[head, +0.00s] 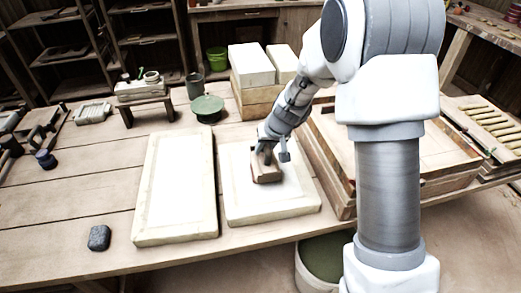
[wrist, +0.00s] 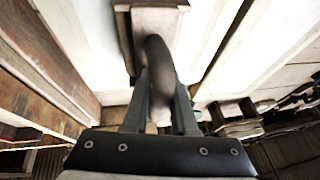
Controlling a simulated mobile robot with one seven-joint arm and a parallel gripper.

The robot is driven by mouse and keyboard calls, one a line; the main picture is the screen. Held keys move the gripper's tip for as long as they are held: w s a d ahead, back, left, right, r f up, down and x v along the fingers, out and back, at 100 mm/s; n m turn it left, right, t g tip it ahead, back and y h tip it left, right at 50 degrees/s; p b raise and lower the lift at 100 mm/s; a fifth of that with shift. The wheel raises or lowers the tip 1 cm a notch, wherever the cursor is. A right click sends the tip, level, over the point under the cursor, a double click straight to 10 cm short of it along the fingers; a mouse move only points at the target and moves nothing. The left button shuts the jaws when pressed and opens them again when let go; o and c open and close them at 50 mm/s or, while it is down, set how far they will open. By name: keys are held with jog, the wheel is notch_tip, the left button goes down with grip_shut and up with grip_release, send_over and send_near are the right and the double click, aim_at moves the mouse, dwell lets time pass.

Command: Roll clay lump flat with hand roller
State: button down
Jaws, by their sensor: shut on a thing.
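My gripper (head: 267,152) is shut on the dark curved handle (wrist: 158,55) of a wooden block-like tool (head: 266,174). The tool's wooden body also shows in the wrist view (wrist: 178,22). It is at the right white slab (head: 292,197), over its upper middle; I cannot tell whether it touches the surface. I see no cylinder on it, so I cannot tell whether it is the hand roller. A small dark grey lump (head: 98,238) lies on the table at front left; it may be the clay lump. No clay shows under the tool.
A second white slab (head: 178,190) lies just left. A wooden frame (head: 325,165) stands close on the right. Behind are stacked white blocks (head: 251,64), a green round dish (head: 207,106) and a dark cup (head: 195,85). The left tabletop (head: 75,195) is mostly free. A bucket (head: 316,268) stands below the front edge.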

jog(key=shift+w+d+f+b, duration=0.15)
jog(key=shift+d+b, duration=0.6)
jog(key=shift+d, duration=0.4)
jog(key=shift+a+p, duration=0.4)
jog(key=shift+a, duration=0.6)
jog(key=shift+s+a+p, duration=0.15)
jog(key=shift+a, duration=0.55)
jog(key=shift+s+a+p, duration=0.15)
jog(key=shift+a, duration=0.55)
notch_tip(320, 180, up, 7)
jog(key=p, duration=0.5)
